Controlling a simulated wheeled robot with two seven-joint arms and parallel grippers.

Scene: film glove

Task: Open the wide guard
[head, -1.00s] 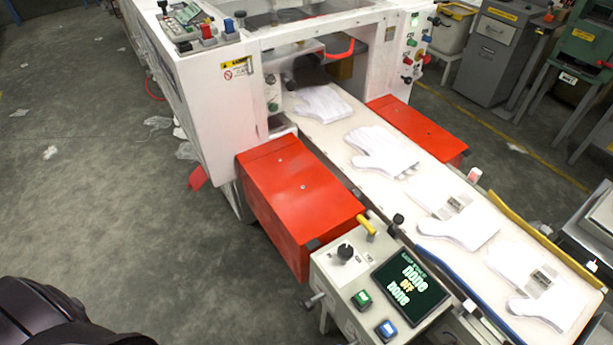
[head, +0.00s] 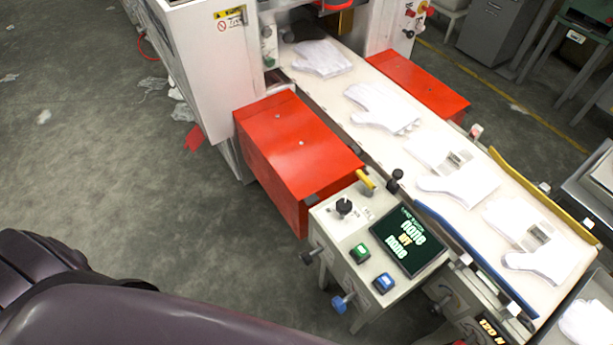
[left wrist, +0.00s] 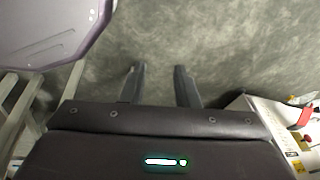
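Two red guards flank the white conveyor in the head view. The wider-looking one (head: 300,145) is a boxy cover on the near left side, with a yellow handle (head: 366,181) by its front right corner. It looks shut. The other red guard (head: 415,85) is on the far side, partly hidden by the conveyor. My left gripper (left wrist: 159,80) is open and empty over bare floor in the left wrist view. In the head view only my dark left arm shows at the bottom left. My right gripper is in neither view.
A control panel (head: 347,218) with knobs, buttons and a screen (head: 408,240) stands just in front of the near guard. White gloves (head: 382,106) lie along the conveyor (head: 335,100). The grey floor (head: 90,150) left of the machine is mostly clear, with paper scraps.

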